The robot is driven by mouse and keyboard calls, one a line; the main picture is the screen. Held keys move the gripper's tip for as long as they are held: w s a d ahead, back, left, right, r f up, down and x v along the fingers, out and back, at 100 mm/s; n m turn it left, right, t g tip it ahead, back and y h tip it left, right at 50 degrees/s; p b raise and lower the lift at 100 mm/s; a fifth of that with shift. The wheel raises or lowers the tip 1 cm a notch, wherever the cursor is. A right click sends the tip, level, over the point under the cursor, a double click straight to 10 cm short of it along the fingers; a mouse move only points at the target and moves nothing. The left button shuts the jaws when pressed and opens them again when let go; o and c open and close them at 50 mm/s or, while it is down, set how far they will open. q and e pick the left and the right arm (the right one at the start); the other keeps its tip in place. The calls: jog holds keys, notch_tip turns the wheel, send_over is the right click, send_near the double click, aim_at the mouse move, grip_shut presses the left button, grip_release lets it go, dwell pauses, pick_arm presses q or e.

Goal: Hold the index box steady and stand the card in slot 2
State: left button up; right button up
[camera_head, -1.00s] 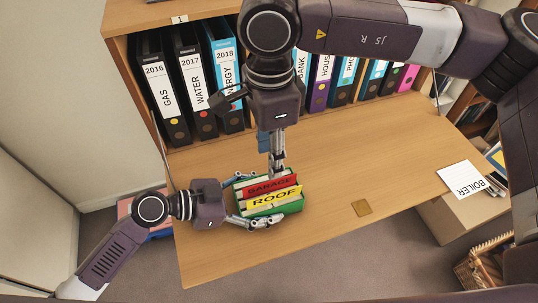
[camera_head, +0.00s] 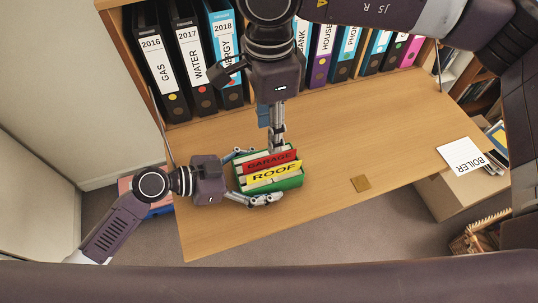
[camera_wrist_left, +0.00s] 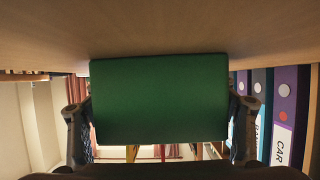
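The green index box (camera_head: 291,184) stands on the wooden desk. A yellow ROOF card (camera_head: 254,186) is at its front, and a red GARAGE card (camera_head: 257,167) stands behind it with pale edges between. My left gripper (camera_head: 259,176) is shut on the box from the left, a finger on each side. In the left wrist view the box's green end wall (camera_wrist_left: 160,100) fills the space between my fingers. My right gripper (camera_head: 278,146) points down at the GARAGE card's top edge. Its fingertips are partly hidden there; whether they pinch the card is unclear.
Binders (camera_head: 197,65) line the shelf behind. A small brass plate (camera_head: 361,184) lies on the desk at the front. The desk (camera_head: 350,135) is bare right of the box. A white BOILER sheet (camera_head: 462,158) is at the right, near a cardboard box (camera_head: 452,196).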

pick_arm(q)
jog(key=o, duration=0.4)
jog(key=shift+s+f, duration=0.1)
jog(key=shift+c, duration=0.2)
jog(key=shift+a+r, duration=0.15)
jog(key=shift+r, duration=0.05)
jog(key=v, duration=1.1)
jog(key=shift+a+r, duration=0.1)
jog(key=shift+a, duration=0.2)
